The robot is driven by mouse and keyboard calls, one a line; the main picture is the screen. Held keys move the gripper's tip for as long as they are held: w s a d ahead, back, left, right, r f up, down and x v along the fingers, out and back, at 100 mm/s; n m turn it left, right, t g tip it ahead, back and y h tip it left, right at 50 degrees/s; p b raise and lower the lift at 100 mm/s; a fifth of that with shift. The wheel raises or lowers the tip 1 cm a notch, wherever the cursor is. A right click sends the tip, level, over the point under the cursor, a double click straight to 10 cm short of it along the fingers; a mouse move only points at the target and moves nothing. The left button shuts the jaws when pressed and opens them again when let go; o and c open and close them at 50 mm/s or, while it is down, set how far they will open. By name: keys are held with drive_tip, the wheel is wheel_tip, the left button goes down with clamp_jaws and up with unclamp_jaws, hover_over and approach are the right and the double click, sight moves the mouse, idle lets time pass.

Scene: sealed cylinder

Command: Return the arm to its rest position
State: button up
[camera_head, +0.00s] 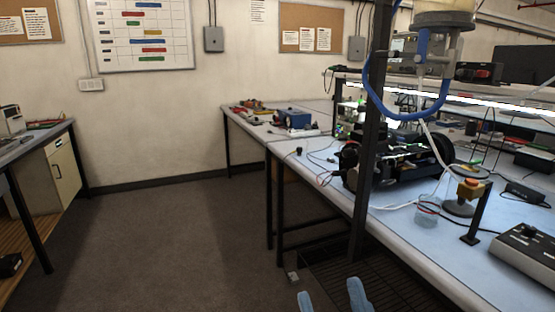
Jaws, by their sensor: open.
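My gripper (331,297) shows only as two light-blue fingertips at the bottom edge, right of the middle. The fingertips are apart and nothing shows between them. The rest of my gripper and the arm are out of view below the frame.
A long blue-topped workbench (315,192) with a dark machine (400,160) runs along the right. A dark upright post (366,180) stands at its front edge. A cabinet (63,172) is at the left. The floor (170,240) between is clear.

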drive_tip(key=s+d+f+m+g+h, duration=0.1)
drive_tip(key=s+d+f+g+h, duration=0.1)
drive_tip(key=s, duration=0.7)
drive_tip(key=s+d+f+m+g+h, duration=0.2)
drive_tip(key=s+d+f+g, duration=0.3)
drive_tip(key=s+d, duration=0.3)
drive_tip(key=s+d+f+m+g+h, duration=0.2)
drive_tip(key=s+d+f+g+h, duration=0.1)
drive_tip(key=s, duration=0.9)
wheel_tip(320, 180, down, 2)
drive_tip(key=shift+s+d+f+h, duration=0.15)
drive_tip(key=shift+d+h, duration=0.45)
drive_tip(key=shift+d, duration=0.35)
